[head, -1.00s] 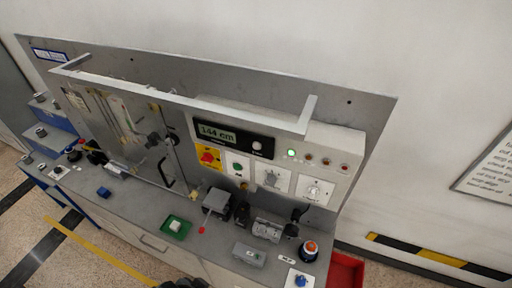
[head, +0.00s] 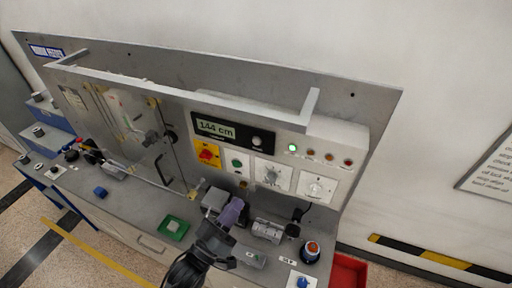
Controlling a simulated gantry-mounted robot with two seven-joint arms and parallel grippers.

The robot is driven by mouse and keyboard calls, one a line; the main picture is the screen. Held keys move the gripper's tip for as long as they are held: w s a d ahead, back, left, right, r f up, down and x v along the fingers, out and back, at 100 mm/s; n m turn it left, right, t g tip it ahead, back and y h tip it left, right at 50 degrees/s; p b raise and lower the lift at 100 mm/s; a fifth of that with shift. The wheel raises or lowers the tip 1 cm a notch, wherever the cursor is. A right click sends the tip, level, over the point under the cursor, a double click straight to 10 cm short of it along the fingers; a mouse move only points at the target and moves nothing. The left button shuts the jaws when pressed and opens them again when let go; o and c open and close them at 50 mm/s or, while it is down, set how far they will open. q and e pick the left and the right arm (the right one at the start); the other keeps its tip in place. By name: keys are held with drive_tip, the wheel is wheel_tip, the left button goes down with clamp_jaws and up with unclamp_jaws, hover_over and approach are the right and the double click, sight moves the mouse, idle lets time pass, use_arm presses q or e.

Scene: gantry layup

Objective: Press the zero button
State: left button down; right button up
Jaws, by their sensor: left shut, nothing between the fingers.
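A black display panel (head: 233,133) on the upright console reads "144 cm". A pale round button (head: 257,141) sits at its right end; the small label under it is too small to read. My left gripper (head: 236,205) is in front of the console, below and left of that button and well apart from it. Its fingers are shut and empty, pointing up toward the panel. It hides part of the bench top and the devices there. My right gripper is not in view.
A grey bar (head: 190,98) juts out above the panel. Below the display are a red-and-yellow switch (head: 206,155), a green button (head: 237,163) and two dials. A green tray (head: 173,228), a grey box (head: 249,256) and a red-topped knob (head: 311,249) stand on the bench.

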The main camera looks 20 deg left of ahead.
sight(257, 141)
use_arm(q)
drive_tip(key=w+a+r+m+t+h+b, duration=0.1)
drive_tip(key=w+r+m+t+h+b, duration=0.1)
drive_tip(key=r, duration=0.4)
drive_tip(key=shift+w+a+r+t+h+b, duration=0.25)
drive_tip(key=shift+w+a+t+h+b, duration=0.2)
drive_tip(key=shift+w+t+b, duration=0.55)
drive_tip(key=shift+w, duration=0.15)
drive_tip(key=w+b, duration=0.2)
drive_tip(key=w, duration=0.6)
drive_tip(key=shift+w+a, duration=0.2)
drive_tip(key=shift+w, duration=0.1)
idle(0.3)
idle(0.9)
